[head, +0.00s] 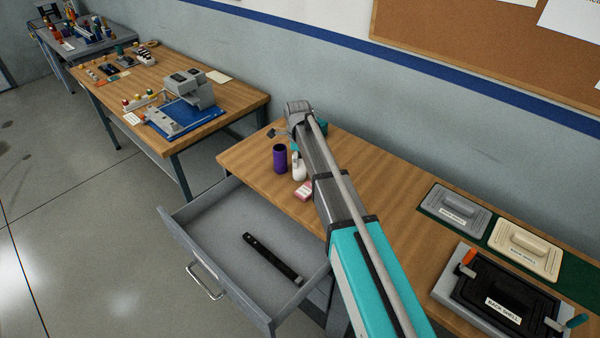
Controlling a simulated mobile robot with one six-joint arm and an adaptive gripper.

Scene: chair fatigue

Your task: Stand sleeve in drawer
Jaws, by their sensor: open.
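A purple sleeve (280,158), a short upright cylinder with a dark open top, stands on the wooden table near its front left edge. The grey drawer (178,228) is pulled out below that edge. A black bar (272,258) lies flat inside it, with bare floor around the bar. My gripper (274,132) is at the far end of my arm, just behind and above the sleeve in the picture. It is open and appears apart from the sleeve. The gripper is small and partly hidden by my wrist.
Labelled shells (455,210) and a black fixture (505,300) occupy the table's right. Another workbench (235,98) stands at the left. The wall runs behind.

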